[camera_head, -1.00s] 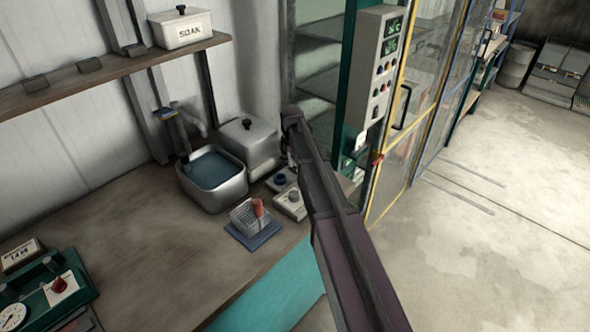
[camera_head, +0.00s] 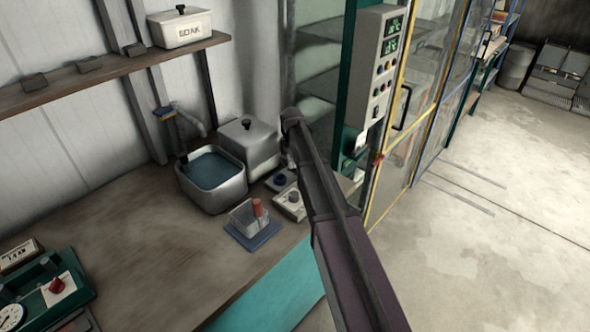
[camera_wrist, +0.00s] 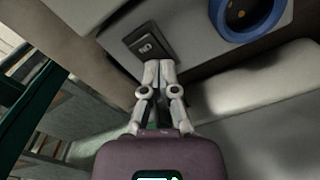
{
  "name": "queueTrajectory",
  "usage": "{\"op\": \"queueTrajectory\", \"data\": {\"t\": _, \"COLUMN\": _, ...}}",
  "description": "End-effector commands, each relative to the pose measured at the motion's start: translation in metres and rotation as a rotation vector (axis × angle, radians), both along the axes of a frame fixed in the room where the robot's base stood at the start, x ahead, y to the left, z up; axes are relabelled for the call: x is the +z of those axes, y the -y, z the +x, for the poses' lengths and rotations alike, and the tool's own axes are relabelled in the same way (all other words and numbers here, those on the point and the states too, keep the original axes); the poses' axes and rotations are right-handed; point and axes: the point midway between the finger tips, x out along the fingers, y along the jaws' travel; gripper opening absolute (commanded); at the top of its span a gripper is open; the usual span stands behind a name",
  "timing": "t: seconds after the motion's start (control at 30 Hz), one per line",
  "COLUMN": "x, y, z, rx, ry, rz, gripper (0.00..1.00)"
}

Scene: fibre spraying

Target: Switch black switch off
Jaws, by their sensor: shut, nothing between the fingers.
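The black switch (camera_wrist: 148,46) is a dark square plate with pale lettering. It is at the upper middle of the wrist view, on a light grey housing (camera_wrist: 192,32). My gripper (camera_wrist: 159,64) is shut and empty, with its fingertips together at the switch's lower edge in that view. I cannot tell whether they touch it. In the head view my arm hides the gripper, and I cannot make out the switch.
A blue ring around a dark centre (camera_wrist: 246,16) is right of the switch. In the head view, a water-filled metal basin (camera_head: 213,172), a lidded metal box (camera_head: 247,148) and a small basket (camera_head: 246,217) stand on the bench (camera_head: 150,245). A control panel (camera_head: 378,70) rises behind my arm.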

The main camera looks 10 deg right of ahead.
Motion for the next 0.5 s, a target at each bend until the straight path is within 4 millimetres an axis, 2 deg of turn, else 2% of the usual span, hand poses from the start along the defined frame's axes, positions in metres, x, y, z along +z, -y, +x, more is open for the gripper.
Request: {"op": "queueTrajectory", "data": {"t": 0.5, "x": 0.028, "y": 0.0, "z": 0.0, "rx": 0.0, "ry": 0.0, "rz": 0.0, "gripper": 0.0}}
